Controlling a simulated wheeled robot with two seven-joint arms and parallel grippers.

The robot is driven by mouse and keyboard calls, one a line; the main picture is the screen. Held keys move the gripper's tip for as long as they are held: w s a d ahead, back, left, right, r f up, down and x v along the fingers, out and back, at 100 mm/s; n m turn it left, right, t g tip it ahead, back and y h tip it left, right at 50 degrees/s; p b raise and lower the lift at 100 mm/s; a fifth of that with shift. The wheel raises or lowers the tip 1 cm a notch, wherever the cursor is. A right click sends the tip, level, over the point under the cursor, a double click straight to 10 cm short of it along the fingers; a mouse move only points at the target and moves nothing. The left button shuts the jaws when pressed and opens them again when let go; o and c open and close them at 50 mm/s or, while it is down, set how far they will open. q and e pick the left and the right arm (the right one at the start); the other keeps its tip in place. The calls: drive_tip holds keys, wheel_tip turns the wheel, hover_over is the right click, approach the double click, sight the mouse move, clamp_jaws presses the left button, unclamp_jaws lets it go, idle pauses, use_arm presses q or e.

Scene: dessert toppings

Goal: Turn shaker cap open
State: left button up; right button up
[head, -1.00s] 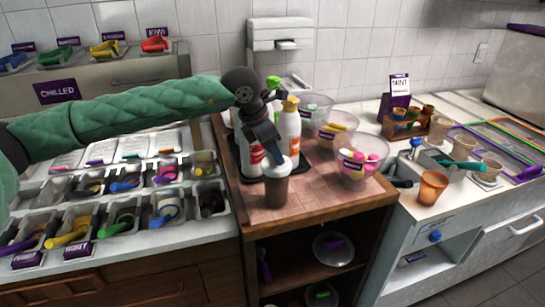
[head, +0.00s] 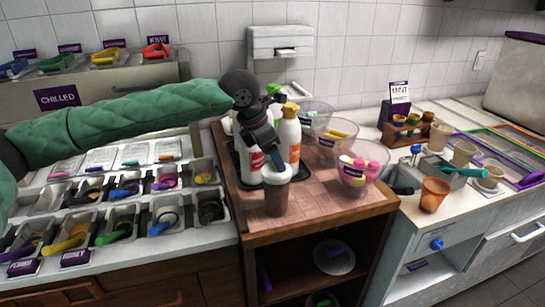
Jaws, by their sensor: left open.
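The shaker (head: 277,198) stands upright near the front of the wooden cart top, brown-bodied with a white cap (head: 278,174). My left gripper (head: 274,160) reaches down from above, its fingertips at the white cap. The gripper is open; whether its fingers touch the cap cannot be made out, as they partly cover its top. My right gripper does not show.
White bottles (head: 290,136) stand just behind the shaker in a dark tray. Clear bowls with colourful contents, including one of pink and yellow items (head: 363,167), stand to the right. Topping bins (head: 115,222) fill the left counter.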

use_arm(q)
drive_tip(key=b+v, duration=0.1)
drive_tip(key=v, duration=0.6)
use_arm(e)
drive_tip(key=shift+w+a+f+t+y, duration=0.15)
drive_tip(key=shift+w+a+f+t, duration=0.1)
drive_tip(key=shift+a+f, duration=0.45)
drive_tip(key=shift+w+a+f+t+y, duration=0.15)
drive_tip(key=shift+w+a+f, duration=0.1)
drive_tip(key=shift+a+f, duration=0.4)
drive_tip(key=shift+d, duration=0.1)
